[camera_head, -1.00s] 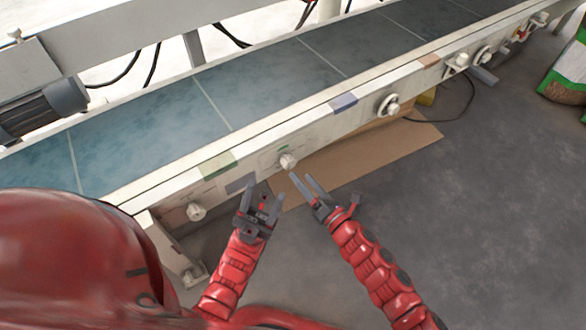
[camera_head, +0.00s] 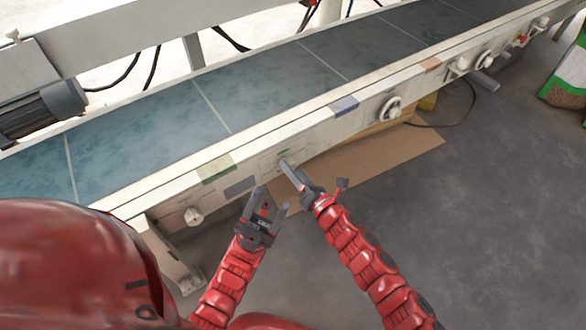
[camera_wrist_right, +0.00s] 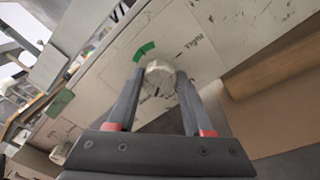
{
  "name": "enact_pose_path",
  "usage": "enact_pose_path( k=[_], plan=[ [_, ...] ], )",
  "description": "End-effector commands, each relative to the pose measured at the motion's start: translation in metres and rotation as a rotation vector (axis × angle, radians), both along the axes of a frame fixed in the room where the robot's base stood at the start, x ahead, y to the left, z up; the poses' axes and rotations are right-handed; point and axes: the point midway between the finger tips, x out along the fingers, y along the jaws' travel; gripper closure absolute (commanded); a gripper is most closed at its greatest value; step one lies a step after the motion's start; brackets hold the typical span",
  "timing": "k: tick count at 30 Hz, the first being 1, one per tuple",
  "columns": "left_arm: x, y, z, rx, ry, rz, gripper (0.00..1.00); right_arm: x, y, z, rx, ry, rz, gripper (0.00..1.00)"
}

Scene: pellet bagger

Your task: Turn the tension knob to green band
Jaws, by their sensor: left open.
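The tension knob (camera_wrist_right: 158,80) is a pale round knob on the conveyor's side panel, with a short dark mark near its lower edge. A green band (camera_wrist_right: 144,52) is printed on the dial at its upper left. My right gripper (camera_wrist_right: 160,76) has one finger on each side of the knob, with its tips close to it; whether they press on it is unclear. In the head view my right gripper (camera_head: 283,165) reaches the panel and mostly covers the knob. My left gripper (camera_head: 254,208) is open and empty, below and left of the knob.
The conveyor belt (camera_head: 260,90) runs diagonally behind the panel. Another pale knob (camera_head: 193,216) sits at the panel's left, and a round handle (camera_head: 390,108) sits farther right. A cardboard sheet (camera_head: 370,165) lies on the floor below. Open grey floor is at the right.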

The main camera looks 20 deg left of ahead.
Motion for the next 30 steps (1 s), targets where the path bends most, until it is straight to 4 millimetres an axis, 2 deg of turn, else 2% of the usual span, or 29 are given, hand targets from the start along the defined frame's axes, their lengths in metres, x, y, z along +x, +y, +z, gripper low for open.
enact_pose_path(
  k=[1,5,17,30],
  plan=[
    [0.0,0.0,0.0,0.0,0.0,0.0,0.5,0.0,0.0,0.0,0.0,0.0,0.0,0.76],
    [0.0,0.0,0.0,0.0,0.0,0.0,0.5,0.0,0.0,0.0,0.0,0.0,0.0,1.0],
    [0.0,0.002,0.007,-0.012,-0.001,0.005,0.5,0.001,-0.001,0.002,0.042,0.054,-0.001,1.0],
    [-0.005,0.014,0.036,-0.077,-0.009,0.034,0.5,0.001,-0.001,0.005,0.262,0.332,-0.002,1.0]
  ],
)
